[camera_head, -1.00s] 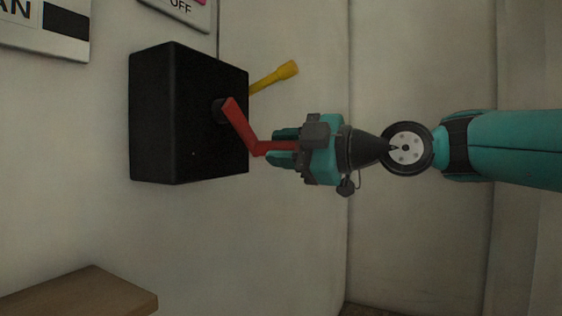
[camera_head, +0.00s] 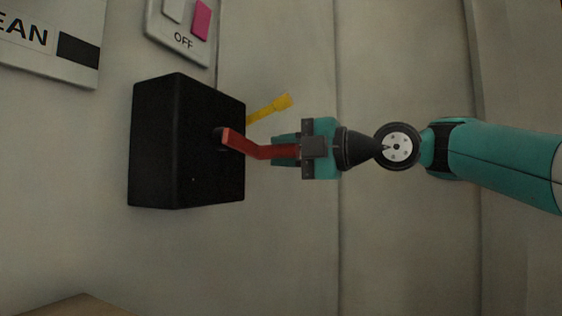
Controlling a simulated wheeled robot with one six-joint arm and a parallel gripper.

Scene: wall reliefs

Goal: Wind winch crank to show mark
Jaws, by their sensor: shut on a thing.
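The winch is a black box (camera_head: 160,145) fixed to the wall, left of centre. A red crank (camera_head: 240,144) comes out of its right face, with its arm sloping down to the right and its handle running right into my gripper. My gripper (camera_head: 286,150), teal and grey, is shut on the crank handle, a little right of the box. A yellow lever (camera_head: 270,107) sticks out behind the box, up to the right. I see no mark on the visible faces of the box.
A sign ending in "EAN" with a dark bar (camera_head: 78,52) is at the upper left. A wooden surface (camera_head: 80,306) shows at the bottom left.

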